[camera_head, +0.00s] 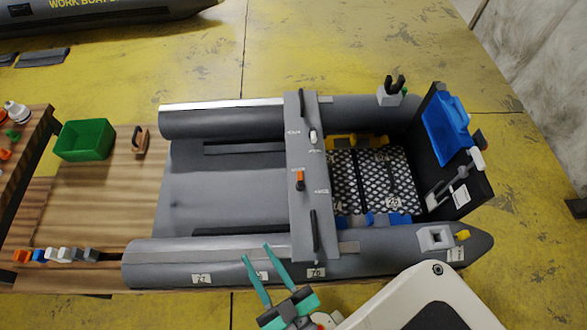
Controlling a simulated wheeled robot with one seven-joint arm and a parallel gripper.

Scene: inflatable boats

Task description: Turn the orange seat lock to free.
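The orange seat lock (299,179) sits on the grey bench seat (307,215) that spans the inflatable boat (190,200). Its small handle points roughly along the bench, towards the far side. A white lock (313,136) sits farther along the same seat. Small labels beside the locks are too small to read. My gripper (257,253) is at the near tube, left of and nearer than the seat's near end. Its two teal fingers are apart with nothing visible between them. It is clear of the orange lock.
Black handles (314,230) stand up at both ends of the seat. A black-and-white net (375,182) and a blue item (446,122) are at the right. A green bin (84,140) and small parts lie on the wooden table. The left boat floor is empty.

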